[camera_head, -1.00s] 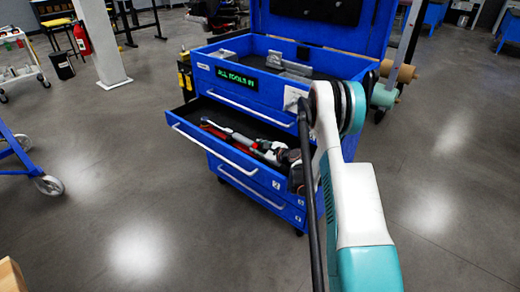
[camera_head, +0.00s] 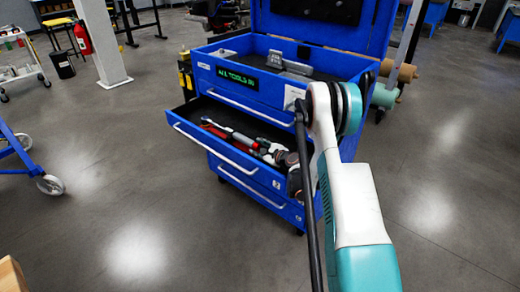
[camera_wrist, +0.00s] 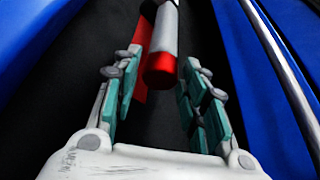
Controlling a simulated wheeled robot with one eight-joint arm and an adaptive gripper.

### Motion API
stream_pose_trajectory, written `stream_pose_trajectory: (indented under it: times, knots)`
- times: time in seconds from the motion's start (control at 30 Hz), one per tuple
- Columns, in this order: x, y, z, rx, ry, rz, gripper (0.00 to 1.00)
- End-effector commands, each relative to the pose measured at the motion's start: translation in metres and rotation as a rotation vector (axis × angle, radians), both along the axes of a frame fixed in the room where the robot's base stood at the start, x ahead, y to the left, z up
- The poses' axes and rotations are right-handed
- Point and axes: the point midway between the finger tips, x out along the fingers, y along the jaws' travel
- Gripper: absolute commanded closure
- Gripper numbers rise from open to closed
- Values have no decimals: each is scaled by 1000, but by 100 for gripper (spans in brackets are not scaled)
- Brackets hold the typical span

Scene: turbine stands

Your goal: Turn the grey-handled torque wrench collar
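A torque wrench with a light grey handle and a red end collar (camera_wrist: 160,72) lies in the open drawer in the wrist view. My gripper (camera_wrist: 163,60) is open, with one green-padded finger on each side of the red end. A gap shows on both sides. In the head view the wrench (camera_head: 243,138) lies in the drawer, and my gripper (camera_head: 272,152) is small and partly lost among the tools.
The blue tool cabinet's open drawer (camera_head: 195,136) has a raised front edge and a pale handle bar. A red piece (camera_wrist: 139,88) lies beside the wrench, near the left finger. The top tray (camera_head: 285,62) holds grey parts.

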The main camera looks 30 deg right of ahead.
Motion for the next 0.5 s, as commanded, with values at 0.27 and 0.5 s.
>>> stream_pose_trajectory:
  times: [0.27,0.5]
  knots:
    - [0,0,0,0,0,0,49]
    - [0,-1,1,46,19,1,49]
